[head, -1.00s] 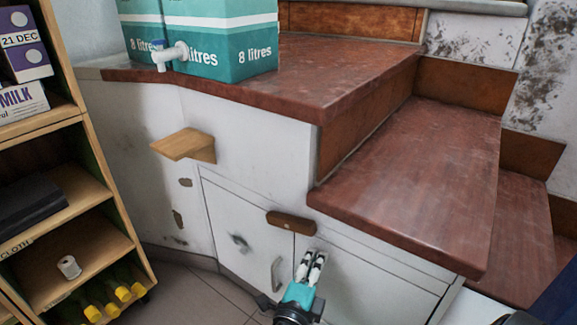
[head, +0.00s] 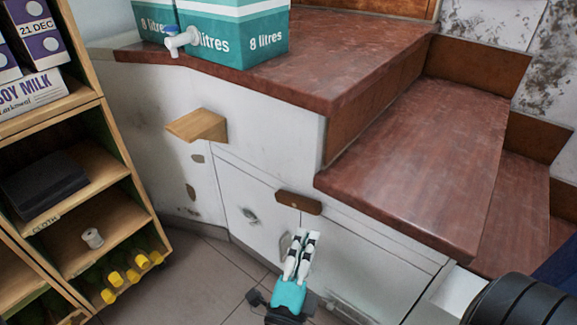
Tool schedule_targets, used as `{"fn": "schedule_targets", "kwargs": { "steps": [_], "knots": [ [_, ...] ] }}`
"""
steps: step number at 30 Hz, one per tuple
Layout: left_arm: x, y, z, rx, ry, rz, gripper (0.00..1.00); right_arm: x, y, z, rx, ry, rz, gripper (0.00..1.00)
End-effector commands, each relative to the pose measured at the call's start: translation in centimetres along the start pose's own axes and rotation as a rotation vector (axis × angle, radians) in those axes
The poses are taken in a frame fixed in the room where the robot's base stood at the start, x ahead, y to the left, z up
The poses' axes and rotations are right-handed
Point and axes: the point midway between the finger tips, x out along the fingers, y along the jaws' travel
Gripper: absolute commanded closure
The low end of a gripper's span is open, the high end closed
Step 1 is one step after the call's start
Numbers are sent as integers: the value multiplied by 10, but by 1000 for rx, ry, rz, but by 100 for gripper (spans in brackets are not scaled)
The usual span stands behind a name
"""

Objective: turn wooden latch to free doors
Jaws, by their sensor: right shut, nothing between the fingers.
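The wooden latch (head: 298,203) is a short brown bar with rounded ends. It lies across the top of the seam between two white cupboard doors, the left door (head: 240,199) and the right door (head: 375,262), both closed. My right gripper (head: 302,240) is just below the latch in the picture, fingers pointing up towards it. Its fingers are together and empty. They appear apart from the latch, though the depth gap is hard to judge. The gripper hides part of the door seam and most of a door handle. My left gripper is not in view.
A wooden block (head: 198,125) juts from the white wall left above the doors. Red-brown steps (head: 420,170) overhang at the right. Teal 8-litre boxes (head: 240,35) stand on the top. A wooden shelf unit (head: 127,185) stands at the left. Tiled floor (head: 205,275) between is clear.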

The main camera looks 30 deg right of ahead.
Motion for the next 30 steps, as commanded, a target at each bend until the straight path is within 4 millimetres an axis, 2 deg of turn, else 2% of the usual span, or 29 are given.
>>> {"fn": "schedule_targets", "kwargs": {
  "steps": [1, 9, 21, 24, 30],
  "knots": [
    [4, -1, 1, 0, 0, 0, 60, 4, -12, 0, -6, -9, -30, 100],
    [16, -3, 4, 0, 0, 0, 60, 18, -65, 4, -51, -64, -196, 100],
    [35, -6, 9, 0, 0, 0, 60, 28, -144, 12, -159, -143, -451, 100],
    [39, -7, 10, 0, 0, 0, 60, 28, -162, 14, -190, -159, -508, 100],
    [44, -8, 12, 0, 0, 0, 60, 27, -182, 16, -237, -179, -583, 100]
  ]
}}
